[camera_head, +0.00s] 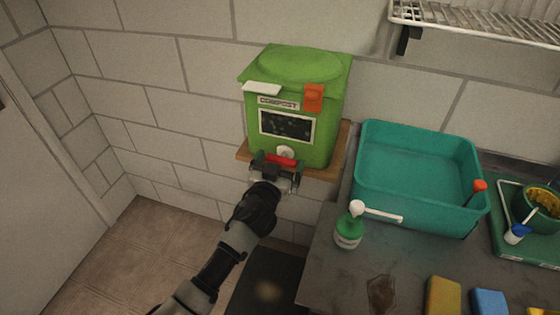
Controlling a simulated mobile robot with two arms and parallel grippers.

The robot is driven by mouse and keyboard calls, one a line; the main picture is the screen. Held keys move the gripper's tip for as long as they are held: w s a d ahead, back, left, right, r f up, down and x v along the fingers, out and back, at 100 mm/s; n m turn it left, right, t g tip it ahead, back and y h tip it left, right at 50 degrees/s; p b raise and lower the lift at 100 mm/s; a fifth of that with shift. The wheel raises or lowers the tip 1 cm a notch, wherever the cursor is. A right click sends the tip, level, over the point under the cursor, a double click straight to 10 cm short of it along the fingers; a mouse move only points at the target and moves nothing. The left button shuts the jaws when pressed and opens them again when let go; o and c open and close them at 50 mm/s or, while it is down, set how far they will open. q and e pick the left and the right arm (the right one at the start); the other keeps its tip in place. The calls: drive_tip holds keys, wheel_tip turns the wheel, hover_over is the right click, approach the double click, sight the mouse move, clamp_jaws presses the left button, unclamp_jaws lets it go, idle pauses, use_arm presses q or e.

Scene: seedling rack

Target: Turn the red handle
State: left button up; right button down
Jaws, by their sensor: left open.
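The red handle (281,161) sits low on the front of a green compost bin (335,119), just below a round white fitting (285,151). The handle lies roughly level across the picture. My left gripper (277,168) is open right at the handle, its fingers on either side near the handle's lower edge. I cannot tell whether the fingers touch it. Part of the handle's lower side is hidden by the gripper. My right gripper is not in view.
The bin stands on a wooden shelf (243,152) against a block wall. A wire rack (480,22) hangs at the upper right. Floor at left is clear.

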use_arm(q)
drive_tip(key=shift+w+d, duration=0.1)
drive_tip(key=shift+w, duration=0.15)
drive_tip(key=c, duration=0.7)
drive_tip(key=shift+c, duration=0.2)
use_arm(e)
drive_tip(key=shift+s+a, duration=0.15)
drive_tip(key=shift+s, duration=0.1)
use_arm(q)
drive_tip(key=shift+m, duration=0.3)
